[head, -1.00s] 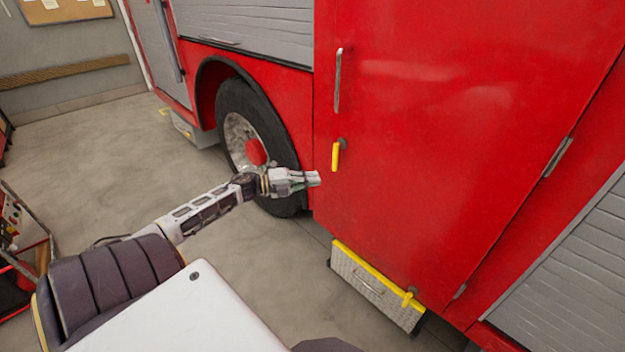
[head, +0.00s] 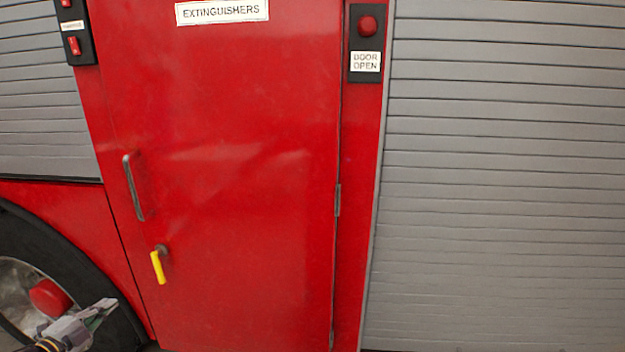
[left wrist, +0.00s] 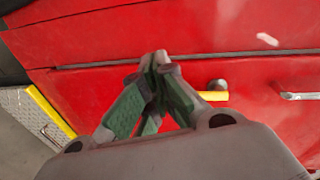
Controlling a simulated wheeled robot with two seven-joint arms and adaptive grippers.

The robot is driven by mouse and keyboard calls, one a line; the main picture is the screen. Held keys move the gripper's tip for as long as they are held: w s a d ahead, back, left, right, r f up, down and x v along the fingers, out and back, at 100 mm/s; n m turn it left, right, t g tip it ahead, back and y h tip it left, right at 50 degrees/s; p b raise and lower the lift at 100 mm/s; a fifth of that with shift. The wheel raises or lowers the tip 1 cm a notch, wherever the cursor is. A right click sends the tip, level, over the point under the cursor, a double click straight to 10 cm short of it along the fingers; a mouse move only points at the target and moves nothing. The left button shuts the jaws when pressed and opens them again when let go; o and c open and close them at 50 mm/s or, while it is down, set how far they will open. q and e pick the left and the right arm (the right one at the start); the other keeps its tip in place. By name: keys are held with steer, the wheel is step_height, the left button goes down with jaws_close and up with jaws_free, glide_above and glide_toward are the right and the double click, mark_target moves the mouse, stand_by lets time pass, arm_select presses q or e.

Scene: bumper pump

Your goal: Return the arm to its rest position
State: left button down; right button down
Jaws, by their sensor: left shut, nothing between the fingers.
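My left gripper (head: 92,318) is at the lower left of the head view, in front of the truck's wheel and left of the red door (head: 230,190). Its fingers are shut with nothing between them. In the left wrist view the fingertips (left wrist: 158,62) meet in front of the red truck side. The door is closed flush and carries a metal handle (head: 133,187) and a yellow lever (head: 158,266) that hangs down. The lever also shows in the left wrist view (left wrist: 212,96), just right of the fingertips in the picture. My right gripper is in neither view.
The wheel (head: 60,280) is at the lower left. A grey shutter (head: 500,180) fills the right. A red button (head: 367,26) sits above a "DOOR OPEN" label, and a switch panel (head: 75,32) is at the upper left. A yellow-edged step (left wrist: 45,115) shows in the wrist view.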

arm_select(q)
steer(key=s+a+f+n+g+y, duration=0.35)
steer(key=s+a+f, duration=0.3)
steer(key=f, duration=0.35)
steer(key=s+a+f+n+g+y, duration=0.2)
steer(key=s+a+f+n+y, duration=0.25)
steer(key=a+f, duration=0.5)
steer(key=s+d+f+n+g, duration=0.2)
steer(key=s+f, duration=0.7)
steer(key=f, duration=0.2)
steer(key=s+d+f+n+g, duration=0.2)
steer(key=s+f+n+g, duration=0.1)
steer(key=s+f, duration=0.65)
steer(key=s+d+f+n+g+h, duration=0.2)
steer(key=s+d+f+g, duration=0.2)
steer(key=s+d+f, duration=1.35)
steer(key=s+d+f+h, duration=0.1)
steer(key=d+f, duration=0.1)
steer(key=d, duration=1)
steer(key=s+d+f+h, duration=0.1)
steer(key=d+f+h, duration=0.1)
steer(key=d, duration=1)
steer(key=shift+f+g, duration=0.45)
